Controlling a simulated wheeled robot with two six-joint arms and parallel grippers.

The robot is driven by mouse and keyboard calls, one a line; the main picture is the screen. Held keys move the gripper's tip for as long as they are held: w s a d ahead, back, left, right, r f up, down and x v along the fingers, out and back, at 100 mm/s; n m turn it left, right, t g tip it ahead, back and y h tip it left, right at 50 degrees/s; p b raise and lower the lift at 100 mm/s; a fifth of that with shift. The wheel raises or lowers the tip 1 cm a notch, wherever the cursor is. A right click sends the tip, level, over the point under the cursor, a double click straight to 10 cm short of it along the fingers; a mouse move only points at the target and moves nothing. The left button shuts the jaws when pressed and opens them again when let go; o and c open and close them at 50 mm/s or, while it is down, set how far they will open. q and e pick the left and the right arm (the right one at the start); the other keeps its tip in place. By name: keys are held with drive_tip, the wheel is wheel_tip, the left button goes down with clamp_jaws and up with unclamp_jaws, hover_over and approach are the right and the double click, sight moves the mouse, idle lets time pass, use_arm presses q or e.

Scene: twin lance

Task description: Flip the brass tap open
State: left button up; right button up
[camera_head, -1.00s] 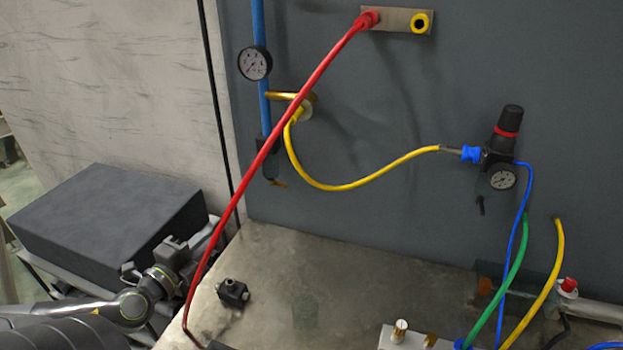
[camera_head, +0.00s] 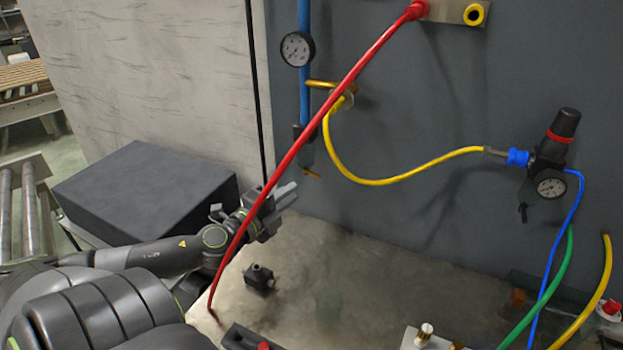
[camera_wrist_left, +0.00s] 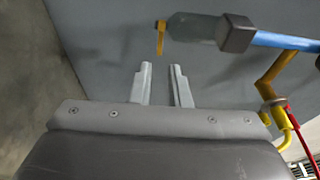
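A small brass tap lever (camera_head: 311,173) sits at the bottom of a clear bowl (camera_head: 306,152) under the blue wall pipe. In the left wrist view the brass lever (camera_wrist_left: 160,38) shows at the end of the clear bowl (camera_wrist_left: 192,27), ahead of the fingertips. A brass fitting (camera_head: 322,84) on the pipe leads to the yellow hose. My left gripper (camera_head: 286,192) is below and left of the lever, apart from it. In the left wrist view my left gripper (camera_wrist_left: 161,68) has a narrow gap between its fingers, with nothing in it. My right gripper is out of view.
A red hose (camera_head: 300,141) slants across in front of my left wrist. A pressure gauge (camera_head: 297,49) sits on the blue pipe (camera_head: 304,95). A dark box (camera_head: 145,190) stands at left. A small black fitting (camera_head: 260,276) lies on the bench, whose middle (camera_head: 370,270) is mostly clear.

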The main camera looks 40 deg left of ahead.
sight(315, 177)
use_arm(q)
drive_tip(key=w, duration=0.2)
drive_tip(key=w+p, duration=0.1)
drive_tip(key=w, duration=0.1)
drive_tip(key=w+p, duration=0.1)
drive_tip(key=w, duration=0.2)
drive_tip(key=shift+a+r, duration=0.15)
drive_tip(key=shift+a, duration=0.1)
drive_tip(key=shift+w+p, duration=0.5)
drive_tip(key=shift+w, duration=0.25)
drive_tip(key=shift+c, duration=0.5)
drive_tip(key=shift+f, duration=0.2)
clamp_jaws()
